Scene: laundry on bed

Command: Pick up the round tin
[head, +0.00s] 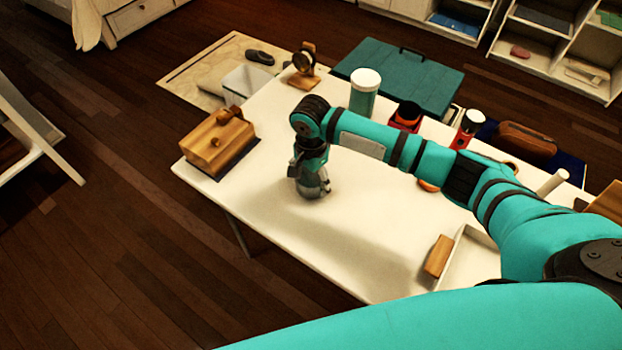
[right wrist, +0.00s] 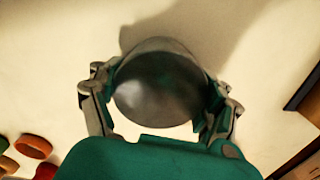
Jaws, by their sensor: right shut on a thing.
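The round tin (right wrist: 158,88) shows in the right wrist view as a dark, shiny grey disc between the fingers. My right gripper (right wrist: 160,100) is shut on it, with one finger at each side. In the head view my right gripper (head: 311,180) points down over the middle of the white table and largely hides the tin. I cannot tell whether the tin touches the table. My left gripper is not in view.
The white table (head: 310,245) is clear in front of my right gripper. A wooden box (head: 218,142) stands at the left. A teal jar (head: 364,92) and red-black container (head: 406,115) stand behind my arm. A wooden block (head: 438,256) lies by a white tray (head: 474,252).

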